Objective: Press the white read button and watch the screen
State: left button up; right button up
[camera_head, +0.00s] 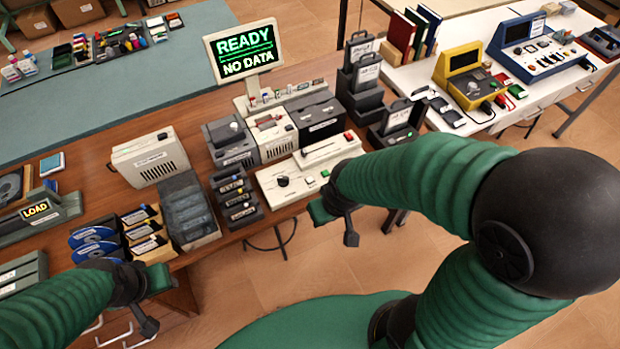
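The screen (245,52) stands at the back of the wooden bench and reads "READY" and "NO DATA" in green. A cream control panel (300,168) lies at the bench's front right, with a dark knob, a slider, a green button and a red button. A small pale button (325,173) seems to sit beside the green one; its label is too small to read. My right gripper (335,226) is just in front of the panel's right front corner, apart from the buttons. My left gripper (152,300) is low at the bench's front left. Both look empty; their finger gaps are unclear.
Grey and cream drive units (270,133) stand behind the panel. Disk holders (95,235) and a "LOAD" unit (40,210) fill the left. A white table (480,110) with yellow and blue devices is at right.

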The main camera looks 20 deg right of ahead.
grip_shut()
dwell(1.4)
